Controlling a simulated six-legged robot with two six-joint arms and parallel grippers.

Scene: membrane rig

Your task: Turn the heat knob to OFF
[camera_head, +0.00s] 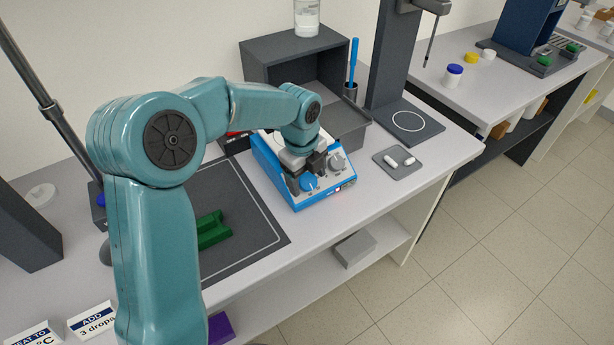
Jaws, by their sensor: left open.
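A blue hotplate unit (325,199) stands on the bench at the middle of the view, with its front panel facing the near edge. The panel bears a blue knob (309,185) on the left and a grey knob (338,161) on the right. Labels are too small to read, so I cannot tell which is the heat knob or its setting. My left gripper (306,179) is open over the panel, its dark fingers close to the blue knob. I cannot tell whether they touch it. My arm and gripper hide much of the unit's top. My right gripper is out of view.
A grey pad (400,163) with white pieces lies right of the unit. A dark mat (262,237) with a green holder (212,229) lies left. A dark grey box (267,62) and a stand (414,125) are behind. The bench's front edge is close.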

